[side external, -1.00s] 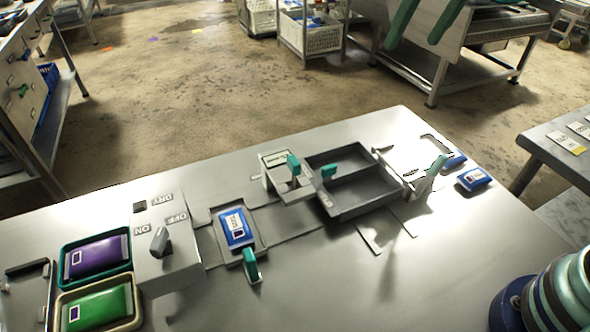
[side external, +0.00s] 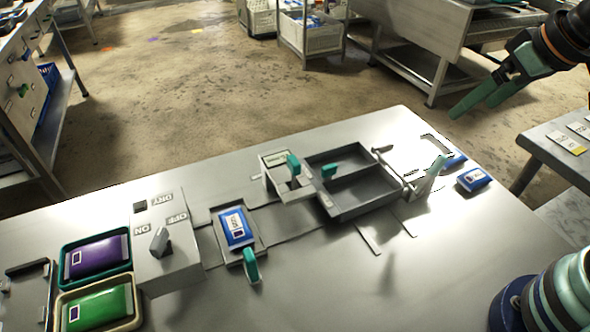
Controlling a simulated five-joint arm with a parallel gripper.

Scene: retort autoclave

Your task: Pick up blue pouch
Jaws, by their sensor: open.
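Three blue pouches show on the metal table. One blue pouch (side external: 235,228) with a white label lies in a shallow recess left of the grey bin. Another blue pouch (side external: 473,179) lies at the right edge of the table. A third blue pouch (side external: 455,160) is just behind it, partly hidden by an upright teal-tipped lever. My gripper (side external: 474,107) is at the upper right, with green fingers pointing down-left. It is open and empty, apart from all the pouches.
A grey two-compartment bin (side external: 378,203) with teal handles stands mid-table. A switch box (side external: 165,240) stands at left, beside trays with a purple pouch (side external: 95,257) and a green pouch (side external: 100,306).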

